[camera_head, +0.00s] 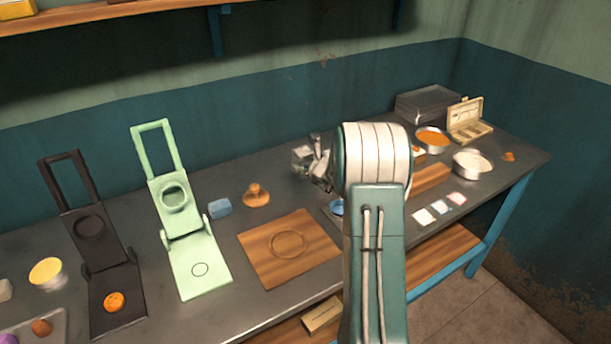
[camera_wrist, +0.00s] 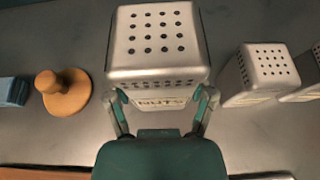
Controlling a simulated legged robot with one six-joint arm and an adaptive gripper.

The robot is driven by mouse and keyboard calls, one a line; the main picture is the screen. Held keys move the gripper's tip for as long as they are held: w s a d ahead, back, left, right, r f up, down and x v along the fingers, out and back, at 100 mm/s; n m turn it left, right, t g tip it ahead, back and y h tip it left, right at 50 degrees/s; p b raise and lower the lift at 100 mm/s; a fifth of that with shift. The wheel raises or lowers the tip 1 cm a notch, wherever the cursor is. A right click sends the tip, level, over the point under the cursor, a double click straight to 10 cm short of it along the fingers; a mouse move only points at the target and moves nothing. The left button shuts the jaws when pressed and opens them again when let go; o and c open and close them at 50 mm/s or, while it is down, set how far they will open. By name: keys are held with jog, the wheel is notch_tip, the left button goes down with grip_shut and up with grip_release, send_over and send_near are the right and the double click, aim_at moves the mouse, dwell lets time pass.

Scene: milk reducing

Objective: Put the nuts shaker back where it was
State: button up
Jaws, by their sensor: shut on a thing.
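The nuts shaker (camera_wrist: 157,45) is a square silver metal box with holes in its top and a NUTS label on its side. It fills the top middle of the wrist view and looks upright. My gripper (camera_wrist: 163,100) is shut on it, with one finger at each side near the label. In the head view, my gripper (camera_head: 320,168) is over the back of the table, and the nuts shaker (camera_head: 301,154) shows only in part beside it. I cannot tell whether its base touches the table, since its lower part is hidden.
A similar silver shaker (camera_wrist: 262,72) stands right of the nuts shaker, with another at the picture edge. A wooden stamp (camera_wrist: 64,93) and a blue block (camera_wrist: 12,91) are left. A wooden board (camera_head: 262,252) and green press (camera_head: 199,265) lie nearer. Grey tabletop (camera_wrist: 245,135) is bare between.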

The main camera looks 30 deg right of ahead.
jog(key=shift+w+d+f, duration=0.3)
jog(key=shift+f, duration=0.2)
jog(key=shift+w+d+f, duration=0.3)
jog(key=shift+f, duration=0.2)
jog(key=shift+w+d+f, duration=0.1)
jog(key=shift+f, duration=1.6)
jog(key=shift+f, duration=0.1)
jog(key=o, duration=1.2)
